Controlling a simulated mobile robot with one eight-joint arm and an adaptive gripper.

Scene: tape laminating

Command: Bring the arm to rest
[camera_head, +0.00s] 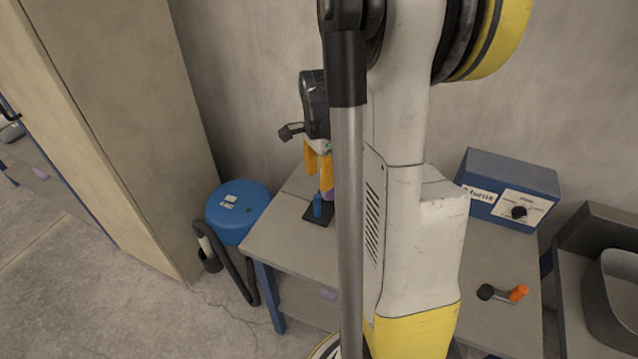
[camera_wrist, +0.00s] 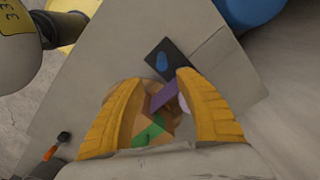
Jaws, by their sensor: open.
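My gripper (camera_head: 317,178) hangs over the back left of the grey table (camera_head: 285,235), its orange fingers partly hidden behind my arm. In the wrist view my gripper (camera_wrist: 157,78) has its two ribbed fingers spread apart. Between and beyond them are a purple piece (camera_wrist: 168,96), a green piece (camera_wrist: 150,133) and a brownish shape; I cannot tell exactly what these are or whether they touch the fingers. A blue upright piece (camera_head: 317,206) stands on a small dark plate (camera_head: 317,217) just below the fingertips; the plate (camera_wrist: 185,60) is just past them in the wrist view.
A blue box with a knob (camera_head: 508,188) stands at the table's back right. A tool with an orange handle (camera_head: 518,293) lies near the right edge. A blue round-topped object (camera_head: 238,208) is left of the table. A grey bin (camera_head: 615,300) stands far right; a wall is behind.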

